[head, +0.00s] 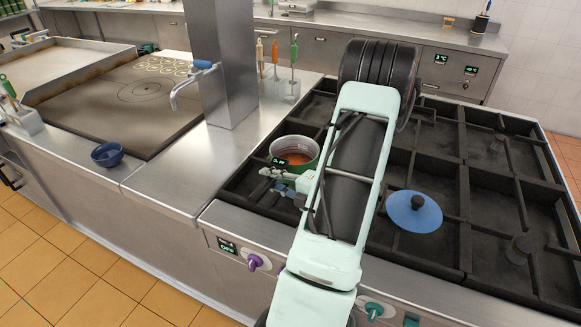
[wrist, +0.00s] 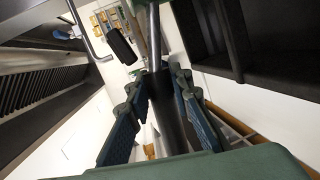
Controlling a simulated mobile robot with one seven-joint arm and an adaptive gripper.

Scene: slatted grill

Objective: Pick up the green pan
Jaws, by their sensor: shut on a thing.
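The green pan (head: 294,145) sits on the front left part of the black stove grate in the head view, with orange-brown food in it. My gripper (head: 277,183) is at the pan's near side, partly hidden by my arm. In the wrist view my gripper (wrist: 160,90) has its two blue-padded fingers on either side of a dark grey bar, which looks like the pan's handle (wrist: 167,110). It is shut on it. I cannot tell whether the pan touches the grate.
A blue lid (head: 428,216) with a dark knob lies on the grate to the right of my arm. A steel post (head: 226,70) with a tap (head: 190,85) stands left of the pan. A blue bowl (head: 107,155) is on the left counter edge. Utensils (head: 293,60) stand behind the pan.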

